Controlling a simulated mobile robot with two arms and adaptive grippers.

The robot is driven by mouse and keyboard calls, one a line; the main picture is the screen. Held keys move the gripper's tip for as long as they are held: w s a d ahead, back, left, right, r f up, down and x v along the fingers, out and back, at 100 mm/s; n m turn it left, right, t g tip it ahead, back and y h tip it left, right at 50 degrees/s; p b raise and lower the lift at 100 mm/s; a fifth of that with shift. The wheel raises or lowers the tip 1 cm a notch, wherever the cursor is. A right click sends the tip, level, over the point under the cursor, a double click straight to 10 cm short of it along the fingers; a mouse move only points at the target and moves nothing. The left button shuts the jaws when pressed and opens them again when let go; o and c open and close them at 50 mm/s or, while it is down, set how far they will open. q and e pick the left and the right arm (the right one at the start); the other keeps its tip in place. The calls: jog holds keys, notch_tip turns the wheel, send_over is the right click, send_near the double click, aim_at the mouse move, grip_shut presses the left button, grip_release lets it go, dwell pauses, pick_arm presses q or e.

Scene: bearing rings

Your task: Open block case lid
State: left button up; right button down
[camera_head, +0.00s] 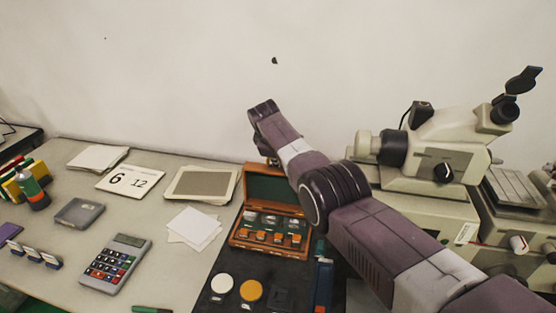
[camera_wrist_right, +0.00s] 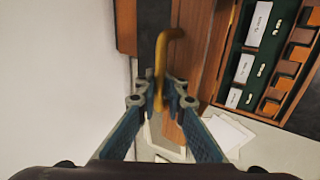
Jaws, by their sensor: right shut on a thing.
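The wooden block case (camera_head: 233,240) stands open on the dark mat in the head view, with its green-lined lid (camera_head: 272,187) raised at the back and several small blocks inside. In the right wrist view, the case (camera_wrist_right: 270,65) is at the upper right, with the wooden lid (camera_wrist_right: 205,50) beside it. My right gripper (camera_wrist_right: 161,97) is shut on a bent brass hook (camera_wrist_right: 160,58) at the lid's edge. In the head view my right arm reaches in from the lower right and hides this gripper and the lid's right side. My left gripper is not in view.
A microscope (camera_head: 440,160) stands at the right, close to my right arm. A calculator (camera_head: 115,262), a calendar card (camera_head: 130,180), a framed panel (camera_head: 201,184) and white papers (camera_head: 195,227) lie left of the case. White and yellow discs (camera_head: 251,290) lie in front. The wall is close behind.

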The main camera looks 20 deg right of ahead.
jog(key=shift+w+r, duration=0.1)
jog(key=shift+r, duration=0.15)
jog(key=c, duration=2.4)
grip_release()
jog(key=shift+o, duration=0.3)
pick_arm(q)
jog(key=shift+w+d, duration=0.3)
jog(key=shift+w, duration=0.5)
pick_arm(e)
jog(key=v, duration=1.2)
